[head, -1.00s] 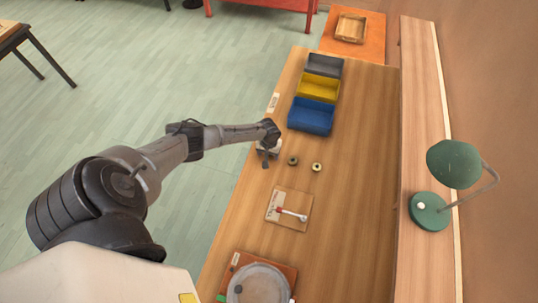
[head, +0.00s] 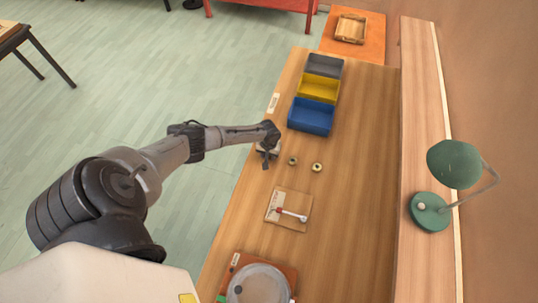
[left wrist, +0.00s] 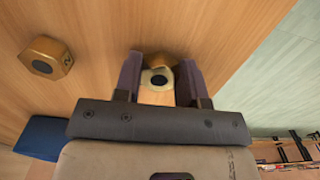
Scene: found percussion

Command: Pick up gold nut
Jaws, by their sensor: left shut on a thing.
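My left gripper (head: 266,156) is at the left side of the wooden table, beside two small nuts. In the left wrist view its fingers (left wrist: 160,80) are shut on a gold nut (left wrist: 158,58), with a pale face and a dark hole between the fingers. I cannot tell whether this nut touches the table. The head view does not show it clearly. Another gold hexagonal nut (left wrist: 45,57) with a dark hole and a mark on its side lies apart to the left in the wrist view.
Blue (head: 311,117), yellow (head: 319,89) and grey (head: 325,66) bins stand in a row beyond the gripper. A board with a red-and-white tool (head: 291,213) lies nearer, and a round grey dish (head: 260,285) is at the front. The table's right side is clear.

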